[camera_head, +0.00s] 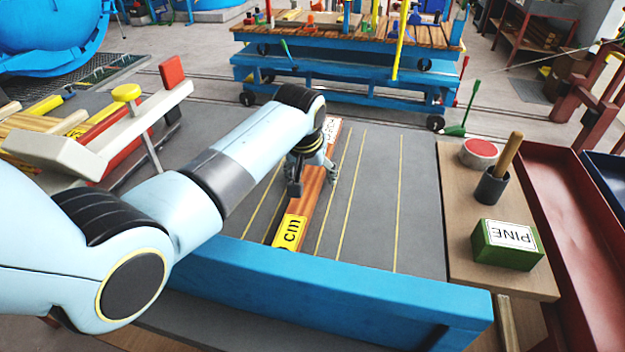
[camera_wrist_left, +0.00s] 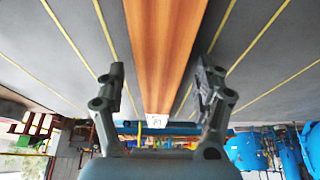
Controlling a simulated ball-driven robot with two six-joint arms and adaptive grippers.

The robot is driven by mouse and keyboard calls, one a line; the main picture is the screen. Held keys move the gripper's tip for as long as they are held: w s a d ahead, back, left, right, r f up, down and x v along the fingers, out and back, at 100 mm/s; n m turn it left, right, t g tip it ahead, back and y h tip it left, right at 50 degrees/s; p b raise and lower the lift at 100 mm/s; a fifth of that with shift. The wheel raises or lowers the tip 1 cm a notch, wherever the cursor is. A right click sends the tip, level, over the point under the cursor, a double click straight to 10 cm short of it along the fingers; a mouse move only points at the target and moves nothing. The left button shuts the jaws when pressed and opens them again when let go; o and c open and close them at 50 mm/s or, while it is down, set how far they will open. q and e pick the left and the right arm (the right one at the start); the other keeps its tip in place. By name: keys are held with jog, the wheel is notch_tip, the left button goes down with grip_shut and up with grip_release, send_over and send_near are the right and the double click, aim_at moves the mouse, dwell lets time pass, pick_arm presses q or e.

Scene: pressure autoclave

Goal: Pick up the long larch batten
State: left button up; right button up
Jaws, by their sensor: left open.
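The long larch batten (camera_head: 312,197) is a reddish-brown strip lying lengthwise on a grey surface (camera_head: 372,190) with yellow lines. Its near end has a yellow "cm" label, and its far end a white label partly hidden by my arm. My left gripper (camera_head: 312,172) is over the batten's middle to far part, pointing down, with a finger on each side. In the left wrist view the open fingers (camera_wrist_left: 161,80) stand apart on either side of the batten (camera_wrist_left: 165,40), with gaps visible. Whether they reach down to the batten's height is unclear. My right gripper is not in view.
A blue beam (camera_head: 330,295) crosses in front of the grey surface. At right, a wooden board (camera_head: 455,225) holds a green PINE block (camera_head: 507,244) and a dark cup (camera_head: 492,186). A pale clamp-like rack (camera_head: 60,147) with sticks stands at left. A blue cart (camera_head: 345,70) is behind.

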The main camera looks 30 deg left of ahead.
pick_arm(q)
grip_shut()
dwell(0.5)
jog(key=shift+r, duration=0.1)
